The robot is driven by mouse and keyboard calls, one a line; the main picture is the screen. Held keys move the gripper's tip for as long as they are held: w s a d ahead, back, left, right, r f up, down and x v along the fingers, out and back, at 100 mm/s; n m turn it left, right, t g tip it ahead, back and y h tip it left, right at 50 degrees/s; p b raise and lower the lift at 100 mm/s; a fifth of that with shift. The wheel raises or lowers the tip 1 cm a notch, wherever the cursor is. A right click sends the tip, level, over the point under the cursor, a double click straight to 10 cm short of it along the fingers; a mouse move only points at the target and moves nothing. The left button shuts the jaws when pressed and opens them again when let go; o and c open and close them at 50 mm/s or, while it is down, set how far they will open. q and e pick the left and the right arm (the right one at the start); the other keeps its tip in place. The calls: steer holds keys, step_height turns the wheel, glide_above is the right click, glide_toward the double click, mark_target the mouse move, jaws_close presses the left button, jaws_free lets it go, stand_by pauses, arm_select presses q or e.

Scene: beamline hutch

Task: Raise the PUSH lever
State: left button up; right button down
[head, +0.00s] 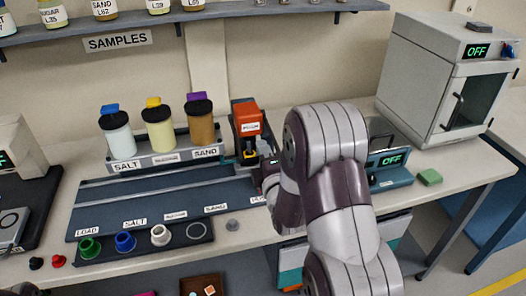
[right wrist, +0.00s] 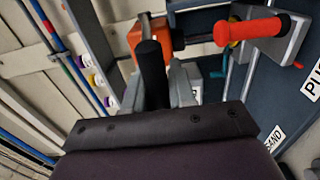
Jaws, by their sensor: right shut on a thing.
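The orange-headed press (head: 248,117) with a white tag stands at the right end of the dark station board. It also shows at the top of the right wrist view (right wrist: 150,33). My right gripper (head: 268,183) is at the press's lower front, mostly hidden behind my own arm. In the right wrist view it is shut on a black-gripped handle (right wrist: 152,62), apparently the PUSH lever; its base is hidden. A red handle with a black end (right wrist: 250,29) lies apart, above right, near a partly cut-off "PU" label (right wrist: 313,82).
Left of the press, a rack (head: 165,159) holds three capped jars. A tray (head: 140,250) with coloured rings lies in front. Right of my arm are a teal device reading OFF (head: 391,160), a green block (head: 429,177) and a grey oven (head: 423,80).

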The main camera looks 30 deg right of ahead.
steer(key=w+r+g+p, duration=0.2)
steer(key=r+g+p, duration=0.2)
steer(key=r+p, duration=0.3)
steer(key=w+d+r+g+y+p, duration=0.1)
steer(key=w+r+g+p, duration=0.2)
steer(key=p, duration=1)
steer(key=shift+r+g+y, duration=0.3)
steer(key=shift+r+g, duration=0.3)
steer(key=shift+r, duration=1.3)
steer(key=shift+w+d, duration=0.1)
steer(key=c, duration=1.1)
jaws_free()
steer(key=shift+o, duration=0.2)
steer(key=shift+f, duration=0.1)
